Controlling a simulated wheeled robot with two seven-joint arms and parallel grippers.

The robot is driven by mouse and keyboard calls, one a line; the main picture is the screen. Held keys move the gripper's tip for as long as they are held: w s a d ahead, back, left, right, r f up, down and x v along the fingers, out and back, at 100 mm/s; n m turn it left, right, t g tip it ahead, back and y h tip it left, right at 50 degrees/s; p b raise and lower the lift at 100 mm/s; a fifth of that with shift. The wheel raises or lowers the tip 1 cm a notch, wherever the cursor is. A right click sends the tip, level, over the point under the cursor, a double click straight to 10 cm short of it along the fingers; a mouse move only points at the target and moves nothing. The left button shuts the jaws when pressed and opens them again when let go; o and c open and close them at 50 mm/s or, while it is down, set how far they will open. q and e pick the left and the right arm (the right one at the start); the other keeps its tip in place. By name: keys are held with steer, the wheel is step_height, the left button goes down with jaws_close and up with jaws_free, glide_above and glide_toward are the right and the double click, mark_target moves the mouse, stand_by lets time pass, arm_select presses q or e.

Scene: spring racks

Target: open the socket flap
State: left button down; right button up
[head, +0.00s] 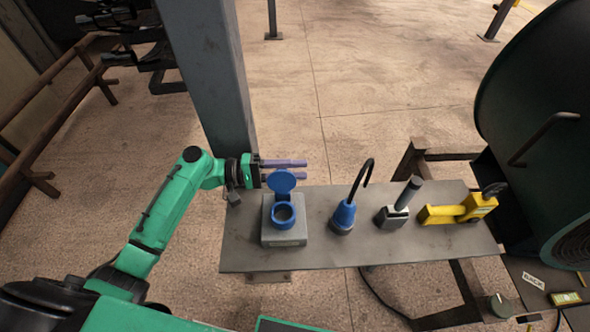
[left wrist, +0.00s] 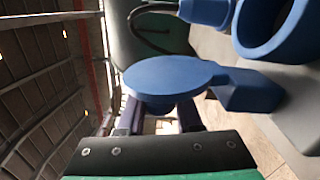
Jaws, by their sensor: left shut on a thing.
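The blue socket (head: 283,212) sits on a grey box at the left part of the table, its round opening facing up. Its round blue flap (head: 281,182) stands raised at the back of the socket, clear of the opening. My left gripper (head: 296,170) is at the flap, shut on it, its purple fingers a little apart. In the left wrist view, the flap (left wrist: 175,77) covers part of the fingers, so the exact contact is hidden. The socket ring (left wrist: 283,28) shows at the upper right there. My right gripper is not in view.
On the grey table (head: 350,255) stand a blue plug with a black cable (head: 343,216), a grey block with a dark handle (head: 398,205) and a yellow tool (head: 455,210). A grey post (head: 205,70) rises behind my left arm. A large dark drum (head: 540,120) is at the right.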

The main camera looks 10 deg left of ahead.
arm_select(q)
steer(key=shift+w, duration=0.1)
stand_by(0.4)
steer(key=c, duration=0.6)
jaws_free()
steer(key=shift+a+f, duration=0.1)
steer(key=b+v, duration=0.5)
steer(key=v, duration=0.9)
steer(key=shift+a, duration=0.2)
